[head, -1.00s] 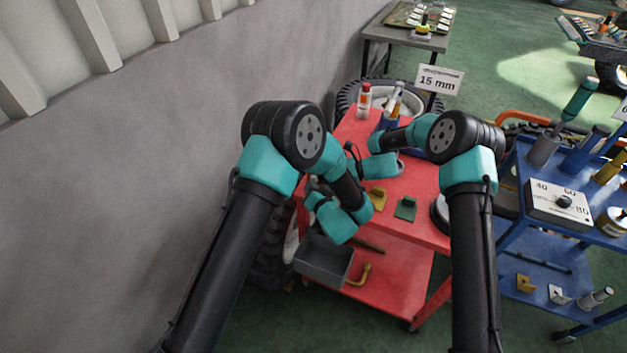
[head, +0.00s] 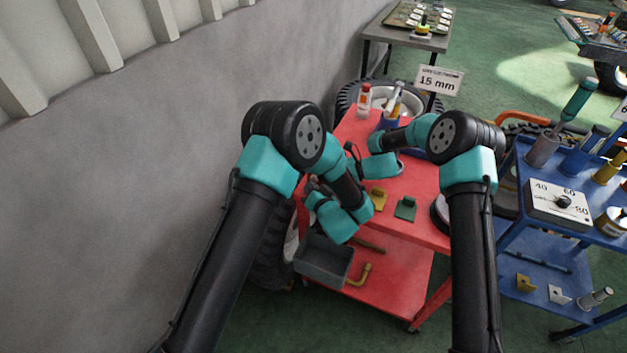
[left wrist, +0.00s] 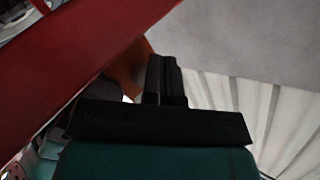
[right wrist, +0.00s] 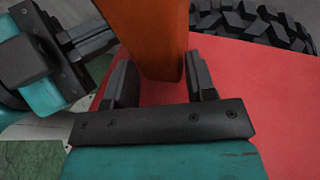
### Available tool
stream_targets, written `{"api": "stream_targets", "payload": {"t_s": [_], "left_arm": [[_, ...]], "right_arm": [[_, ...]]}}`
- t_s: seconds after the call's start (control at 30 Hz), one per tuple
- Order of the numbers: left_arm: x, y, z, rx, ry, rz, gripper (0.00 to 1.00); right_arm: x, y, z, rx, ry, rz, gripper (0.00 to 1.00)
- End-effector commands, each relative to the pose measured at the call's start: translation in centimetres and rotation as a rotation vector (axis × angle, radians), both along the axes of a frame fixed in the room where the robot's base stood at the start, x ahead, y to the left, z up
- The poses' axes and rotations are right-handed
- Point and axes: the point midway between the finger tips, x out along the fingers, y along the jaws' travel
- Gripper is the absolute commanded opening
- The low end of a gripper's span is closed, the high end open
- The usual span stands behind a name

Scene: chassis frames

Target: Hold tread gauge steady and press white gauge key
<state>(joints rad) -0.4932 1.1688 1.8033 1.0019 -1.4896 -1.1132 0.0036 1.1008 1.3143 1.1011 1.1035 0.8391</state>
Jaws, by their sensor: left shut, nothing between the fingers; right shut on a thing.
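An orange upright body (right wrist: 150,30), apparently the tread gauge, stands between the fingers of my right gripper (right wrist: 160,72) in the right wrist view. The right gripper is shut on it, above the red surface. My left gripper (left wrist: 163,62) is shut and empty. Its fingertips are close beside the orange body, which shows partly behind them in the left wrist view (left wrist: 128,78). The left fingers also show at the left of the right wrist view; I cannot tell whether they touch it. The white key is not visible. In the head view my arms hide the gauge.
A grey bin (head: 323,262) sits below. A blue cart (head: 515,170) with a dial box (head: 545,200) stands right.

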Motion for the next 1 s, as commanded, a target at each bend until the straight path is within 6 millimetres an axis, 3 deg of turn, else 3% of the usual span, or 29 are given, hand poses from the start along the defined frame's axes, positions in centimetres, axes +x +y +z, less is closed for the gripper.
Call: {"api": "stream_targets", "payload": {"t_s": [0.03, 0.67, 1.0], "left_arm": [[1.2, -0.2, -0.1, -0.018, -0.016, -0.013, 0.00], [0.3, -0.1, 0.0, -0.017, -0.016, -0.014, 0.00], [-1.7, 0.4, 0.1, -0.014, -0.016, -0.015, 0.00]], "right_arm": [[0.0, 0.0, 0.0, 0.001, 0.000, 0.000, 0.37], [0.0, 0.0, 0.0, 0.000, 0.000, 0.000, 0.37], [0.0, 0.0, 0.0, 0.000, 0.000, 0.000, 0.37]]}}
